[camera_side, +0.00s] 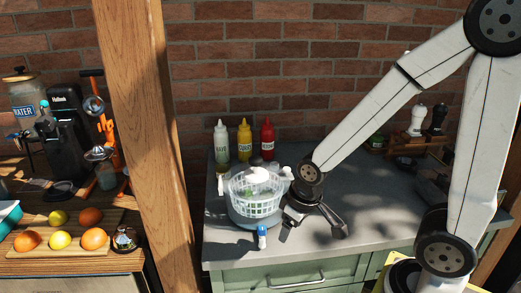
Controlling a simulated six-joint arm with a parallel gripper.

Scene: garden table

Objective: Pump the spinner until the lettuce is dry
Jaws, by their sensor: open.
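The salad spinner (255,196) stands on the grey counter, left of my arm.
A small blue and white bottle (262,238) stands at the counter's front, before the spinner. Mayo (221,140), mustard (244,140) and ketchup (267,138) bottles stand behind. A wooden post (155,140) rises at left. The grey counter (375,215) right of my gripper is clear.

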